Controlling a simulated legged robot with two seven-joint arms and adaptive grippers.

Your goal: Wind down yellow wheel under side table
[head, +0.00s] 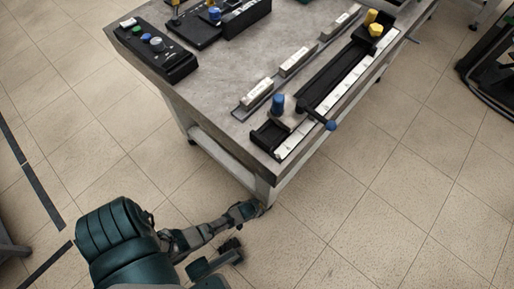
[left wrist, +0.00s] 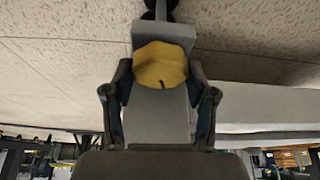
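The yellow wheel (left wrist: 160,65) shows in the left wrist view, in front of a grey block, with a small dark mark on its lower edge. My left gripper (left wrist: 160,82) has its two fingers spread, one on each side of the wheel. Contact with the wheel cannot be made out. In the head view my left gripper (head: 244,211) is low, at the foot of the near table leg (head: 265,191); the yellow wheel is hidden there. The side table (head: 215,85) stands above it. My right gripper is not in view.
The table top carries a black button box (head: 157,55), several pale blocks on a rail, and a black slide with a blue-knobbed crank (head: 305,112). Tiled floor (head: 380,220) is open to the right. A dark frame (head: 488,70) stands at the right edge.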

